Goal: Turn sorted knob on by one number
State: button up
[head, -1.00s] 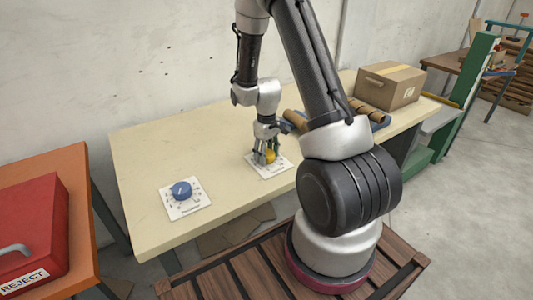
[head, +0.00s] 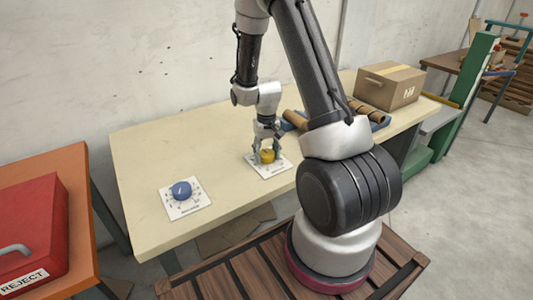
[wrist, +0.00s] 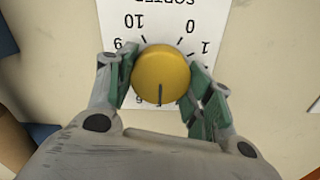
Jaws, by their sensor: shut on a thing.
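The yellow sorted knob (wrist: 161,72) sits on a white dial plate (wrist: 178,22) with printed numbers, upside down in the wrist view. A dark pointer line on the knob points toward the bottom of that view, at numbers mostly hidden by my gripper. In the head view the knob (head: 267,156) and its plate (head: 281,168) lie on the cream table. My gripper (wrist: 163,78) has a green-padded finger on each side of the knob and is shut on it. It also shows from above the knob in the head view (head: 266,154).
A blue knob (head: 181,190) on its own white plate (head: 192,209) is at the left front of the table (head: 150,150). A red reject box (head: 40,235) is on the orange table at the left.

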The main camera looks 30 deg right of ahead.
aim_at(267, 153)
dwell(0.4)
jog(key=o, duration=1)
notch_tip(267, 153, up, 12)
jog(key=shift+s, duration=0.1)
jog(key=s+a+r+t, duration=0.1)
jog(key=s+r, duration=0.6)
jog(key=s, duration=0.1)
jog(key=s+a+r+n+t, duration=0.1)
jog(key=s+a+r, duration=0.1)
jog(key=s+r, duration=0.5)
jog(key=s+a+r+n+t, duration=0.1)
jog(key=s+a+r+t, duration=0.1)
jog(key=s+r, duration=0.5)
jog(key=shift+s+r, duration=0.15)
jog(key=shift+s, duration=0.65)
